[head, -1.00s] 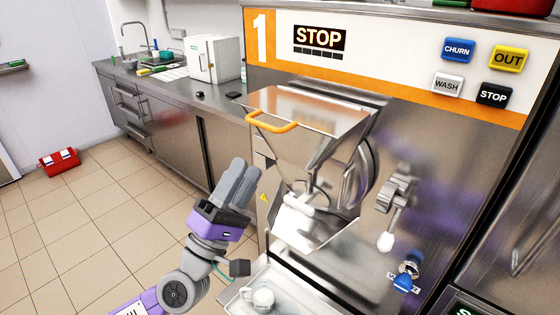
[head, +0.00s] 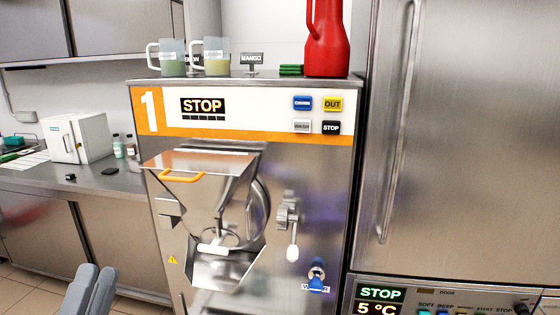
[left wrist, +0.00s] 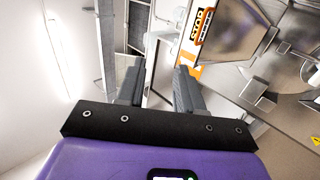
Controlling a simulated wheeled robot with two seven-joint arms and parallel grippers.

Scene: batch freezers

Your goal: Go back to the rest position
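The grey fingers of my left gripper (head: 96,272) show at the bottom left of the head view, in front of the steel counter and left of the batch freezer. In the left wrist view my left gripper (left wrist: 160,68) has its two fingers apart with nothing between them, so it is open and empty. Its purple body fills the bottom of that view. My right gripper is in neither view.
The batch freezer (head: 200,132) shows STOP; its orange-handled hopper (head: 195,205) juts forward. Two jugs (head: 217,60) and a red pitcher (head: 326,45) stand on top. A steel cabinet (head: 450,150) is at right. A white box (head: 78,137) sits on the counter.

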